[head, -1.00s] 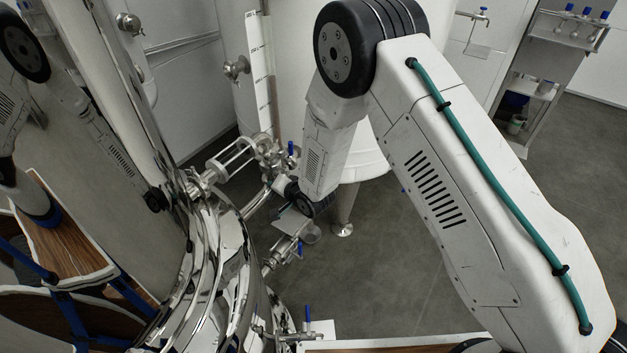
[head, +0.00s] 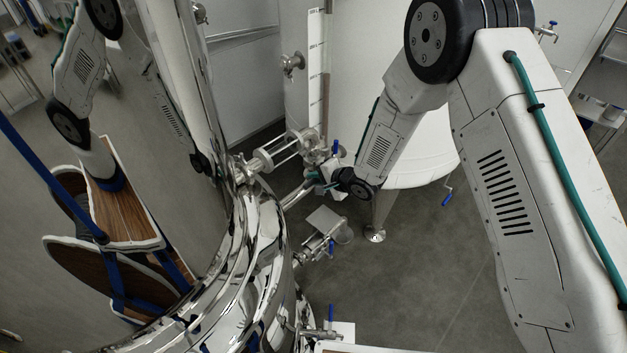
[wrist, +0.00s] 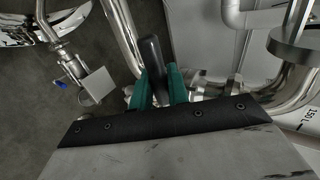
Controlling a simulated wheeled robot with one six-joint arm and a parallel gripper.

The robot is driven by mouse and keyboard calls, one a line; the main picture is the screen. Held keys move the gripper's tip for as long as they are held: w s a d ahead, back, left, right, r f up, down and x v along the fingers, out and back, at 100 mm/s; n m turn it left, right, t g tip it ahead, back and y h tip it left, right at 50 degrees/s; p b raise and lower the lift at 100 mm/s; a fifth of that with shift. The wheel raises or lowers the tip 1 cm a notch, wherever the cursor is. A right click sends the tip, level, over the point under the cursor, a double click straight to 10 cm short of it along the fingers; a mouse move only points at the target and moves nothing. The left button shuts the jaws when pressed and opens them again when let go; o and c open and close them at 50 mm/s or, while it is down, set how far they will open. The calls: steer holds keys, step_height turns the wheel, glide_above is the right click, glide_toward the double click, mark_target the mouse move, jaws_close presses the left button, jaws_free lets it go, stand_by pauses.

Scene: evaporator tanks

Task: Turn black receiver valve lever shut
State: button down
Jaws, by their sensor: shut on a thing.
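The black receiver valve lever (wrist: 152,50) stands between the two green fingers of my gripper (wrist: 159,77) in the wrist view. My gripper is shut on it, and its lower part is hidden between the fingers. The lever sits beside steel pipes and a metal valve body (wrist: 203,84). In the head view my gripper (head: 322,186) is small beside the pipework between the polished tank and the white tank. The lever cannot be made out there.
The polished steel tank (head: 250,235) fills the left and mirrors my arm. A white tank (head: 385,110) stands behind the pipes. Blue-handled valves (head: 331,245) (head: 331,313) lie nearby, with another blue handle (head: 447,193) under the white tank.

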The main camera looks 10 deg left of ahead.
steer(key=c, duration=1.4)
jaws_free()
steer(key=v, duration=0.8)
